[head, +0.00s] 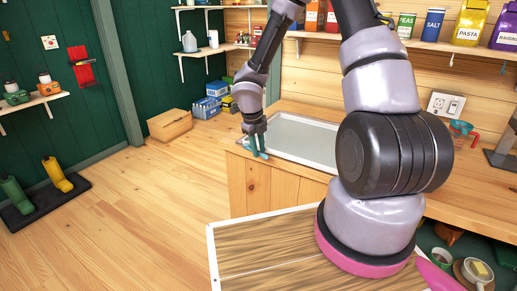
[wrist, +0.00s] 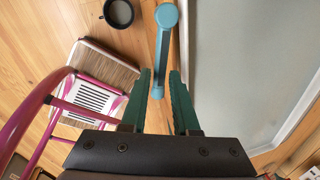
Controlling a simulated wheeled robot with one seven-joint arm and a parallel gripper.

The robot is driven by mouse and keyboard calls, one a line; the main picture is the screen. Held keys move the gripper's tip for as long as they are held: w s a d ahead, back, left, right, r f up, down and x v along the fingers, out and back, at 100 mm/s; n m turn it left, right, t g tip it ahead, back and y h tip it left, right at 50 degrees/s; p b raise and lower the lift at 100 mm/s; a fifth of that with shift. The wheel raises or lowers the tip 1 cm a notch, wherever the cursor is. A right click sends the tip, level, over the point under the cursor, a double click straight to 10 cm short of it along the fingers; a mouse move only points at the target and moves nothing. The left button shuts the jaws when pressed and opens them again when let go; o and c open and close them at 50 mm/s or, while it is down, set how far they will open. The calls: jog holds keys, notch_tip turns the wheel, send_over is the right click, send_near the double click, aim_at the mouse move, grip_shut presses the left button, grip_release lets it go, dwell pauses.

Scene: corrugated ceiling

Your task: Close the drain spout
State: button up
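The drain spout (wrist: 162,45) is a light teal bar with a round knob at its top end, beside the pale basin (wrist: 235,60) in the wrist view. Its lower end shows between the two dark green fingers of my gripper (wrist: 160,78). The fingers are apart, with a narrow gap on each side; I cannot tell whether either touches it. In the head view my gripper (head: 256,137) is at the left edge of the counter, by the sunken basin (head: 300,138). Teal shows there at the fingers, too small to separate spout from fingers.
The wooden counter (head: 258,186) runs along the right wall. A cardboard box (head: 169,125) and blue boxes (head: 207,107) stand on the floor behind.

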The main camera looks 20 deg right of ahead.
jog(key=shift+o, duration=0.5)
